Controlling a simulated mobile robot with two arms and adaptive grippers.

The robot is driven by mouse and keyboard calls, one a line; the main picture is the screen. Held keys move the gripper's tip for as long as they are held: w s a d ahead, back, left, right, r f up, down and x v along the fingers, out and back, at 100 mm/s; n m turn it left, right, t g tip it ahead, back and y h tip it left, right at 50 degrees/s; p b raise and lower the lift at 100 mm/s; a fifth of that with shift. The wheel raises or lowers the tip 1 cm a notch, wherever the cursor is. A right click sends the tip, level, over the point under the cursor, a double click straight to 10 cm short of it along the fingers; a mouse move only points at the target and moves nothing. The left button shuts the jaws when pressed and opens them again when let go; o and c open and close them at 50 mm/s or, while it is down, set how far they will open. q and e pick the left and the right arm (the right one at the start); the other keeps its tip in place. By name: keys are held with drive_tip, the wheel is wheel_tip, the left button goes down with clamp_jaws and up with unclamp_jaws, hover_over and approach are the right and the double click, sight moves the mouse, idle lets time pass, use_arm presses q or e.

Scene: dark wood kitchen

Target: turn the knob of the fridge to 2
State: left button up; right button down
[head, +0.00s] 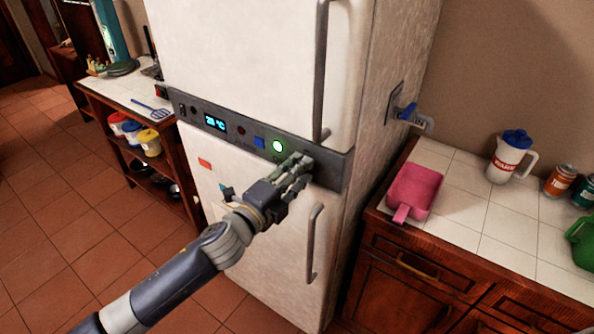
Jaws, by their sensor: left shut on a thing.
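The white fridge (250,55) stands in the middle of the head view. A dark control panel (228,130) runs across it between the upper and lower doors. The panel has a lit blue display (215,122), a blue button (259,142) and a lit green-white round light (278,146). My left gripper (300,163) is at the right part of the panel, shut on the fridge knob. The fingers hide the knob, so its setting cannot be read. My right gripper is not in view.
A counter on the right holds a pink dustpan-like item (415,190), a white jug with blue lid (510,157) and cans (560,180). A shelf unit with colored tubs (132,132) stands left. Tiled floor (60,220) is free at left.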

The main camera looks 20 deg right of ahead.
use_arm(q)
drive_tip(key=shift+m, duration=0.6)
drive_tip(key=shift+f, duration=0.1)
drive_tip(key=o, duration=1.1)
drive_tip(key=shift+a, duration=0.1)
drive_tip(key=v, duration=1.1)
drive_tip(key=shift+s+a, duration=0.25)
drive_tip(key=shift+s, duration=0.1)
